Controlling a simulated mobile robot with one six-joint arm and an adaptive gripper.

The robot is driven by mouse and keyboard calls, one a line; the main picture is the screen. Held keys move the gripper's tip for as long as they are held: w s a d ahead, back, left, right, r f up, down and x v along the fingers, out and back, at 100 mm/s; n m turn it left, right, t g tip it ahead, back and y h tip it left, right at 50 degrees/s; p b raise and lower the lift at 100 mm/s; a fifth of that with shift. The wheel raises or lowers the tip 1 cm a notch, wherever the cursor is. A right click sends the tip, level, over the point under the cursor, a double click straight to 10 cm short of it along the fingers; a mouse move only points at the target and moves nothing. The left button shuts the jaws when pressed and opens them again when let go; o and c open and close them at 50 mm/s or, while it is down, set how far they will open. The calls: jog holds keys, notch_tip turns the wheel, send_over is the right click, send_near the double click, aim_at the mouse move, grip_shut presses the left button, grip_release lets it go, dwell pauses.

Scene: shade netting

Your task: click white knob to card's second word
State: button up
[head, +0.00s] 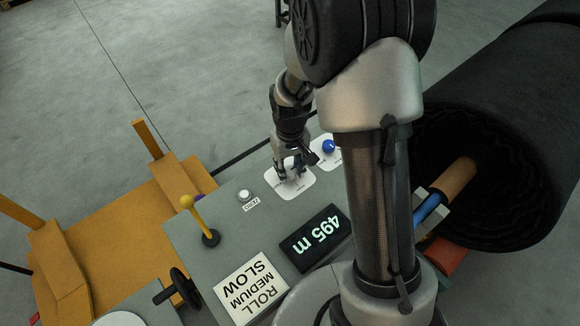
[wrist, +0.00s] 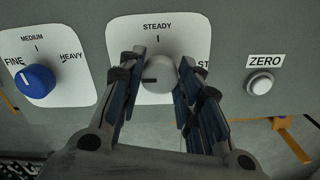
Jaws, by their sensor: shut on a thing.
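The white knob (wrist: 160,75) sits on a white label plate (wrist: 187,30) in the wrist view. My gripper (wrist: 160,88) is shut on it, one finger on each side. The knob's dark mark points left. The card (head: 251,290) reads ROLL, MEDIUM, SLOW, upside down in this view.
A blue knob (wrist: 35,82) stands left of the white one in the wrist view, its mark toward FINE. A ZERO button (wrist: 260,83) is at right. The head view shows a 495 m display (head: 315,238), a yellow lever (head: 194,213) and a large black roll (head: 492,145).

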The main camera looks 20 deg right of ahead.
aim_at(290, 171)
dwell(0.4)
jog(key=o, duration=1)
jog(key=shift+o, duration=0.2)
jog(key=shift+r, duration=0.15)
notch_tip(290, 171, up, 12)
dwell(0.3)
